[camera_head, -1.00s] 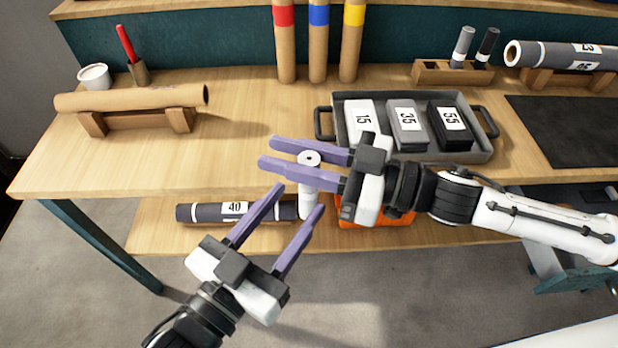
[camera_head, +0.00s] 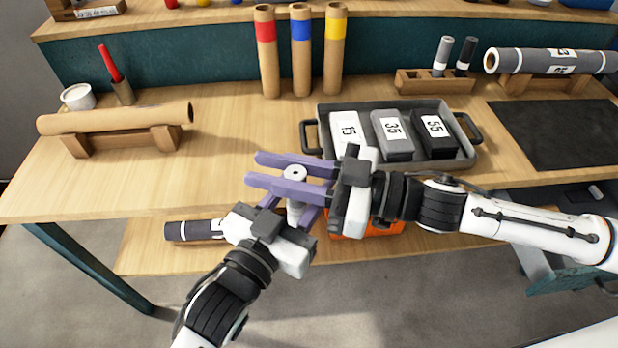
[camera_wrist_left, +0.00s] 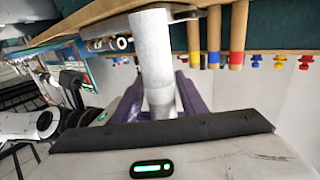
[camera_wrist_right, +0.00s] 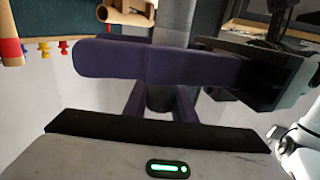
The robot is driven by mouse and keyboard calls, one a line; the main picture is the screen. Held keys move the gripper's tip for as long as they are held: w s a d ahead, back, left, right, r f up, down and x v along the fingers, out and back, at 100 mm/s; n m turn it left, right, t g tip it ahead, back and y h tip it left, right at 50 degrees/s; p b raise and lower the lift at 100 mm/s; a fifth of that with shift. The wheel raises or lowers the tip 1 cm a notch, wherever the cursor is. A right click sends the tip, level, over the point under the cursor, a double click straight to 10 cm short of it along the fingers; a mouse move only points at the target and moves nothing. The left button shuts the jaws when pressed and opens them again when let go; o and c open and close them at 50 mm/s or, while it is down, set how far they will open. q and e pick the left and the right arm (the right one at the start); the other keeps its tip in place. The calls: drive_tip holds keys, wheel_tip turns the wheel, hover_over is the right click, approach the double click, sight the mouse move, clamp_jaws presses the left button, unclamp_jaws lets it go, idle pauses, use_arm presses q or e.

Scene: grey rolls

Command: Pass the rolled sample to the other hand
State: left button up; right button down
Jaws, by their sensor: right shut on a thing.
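The rolled sample (camera_head: 295,174), a pale roll with a dark hole in its end, stands upright in the head view. My right gripper (camera_head: 254,168) is shut on it near its top. My left gripper (camera_head: 296,204) is just below, its fingers open on both sides of the roll; its tips are partly hidden by the right fingers. In the left wrist view the roll (camera_wrist_left: 152,45) rises between the left fingers (camera_wrist_left: 161,92). In the right wrist view a purple finger crosses in front of the roll (camera_wrist_right: 173,22).
A brown roll (camera_head: 115,118) lies on a wooden cradle (camera_head: 75,146) at left. A grey tray (camera_head: 467,152) with numbered sample stacks is behind my right gripper. A dark roll (camera_head: 190,230) and an orange object (camera_head: 375,222) are on the lower shelf. The left-middle tabletop is clear.

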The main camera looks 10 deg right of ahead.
use_arm(q)
drive_tip(key=c, duration=0.7)
drive_tip(key=shift+c, duration=0.6)
use_arm(e)
drive_tip(key=c, duration=1.4)
unclamp_jaws()
drive_tip(key=v, duration=1.2)
drive_tip(key=w+f+m+t+h, duration=0.2)
drive_tip(key=f+h, duration=0.1)
drive_tip(key=f, duration=0.5)
drive_tip(key=w+f+m+t+h, duration=0.2)
drive_tip(key=w+f+t+h, duration=0.15)
drive_tip(key=f, duration=0.35)
drive_tip(key=s+d+f+m+g+h, duration=0.1)
drive_tip(key=s+f+m+g+h, duration=0.1)
drive_tip(key=s+f, duration=0.5)
drive_tip(key=s+d+f+m+g+h, duration=0.2)
drive_tip(key=s+f+m+h, duration=0.2)
drive_tip(key=f, duration=0.9)
drive_tip(key=s+h, duration=0.1)
drive_tip(key=s, duration=0.2)
drive_tip(key=shift+s+d+m+g, duration=0.25)
drive_tip(key=shift+d+m+g, duration=0.1)
drive_tip(key=shift+m, duration=0.05)
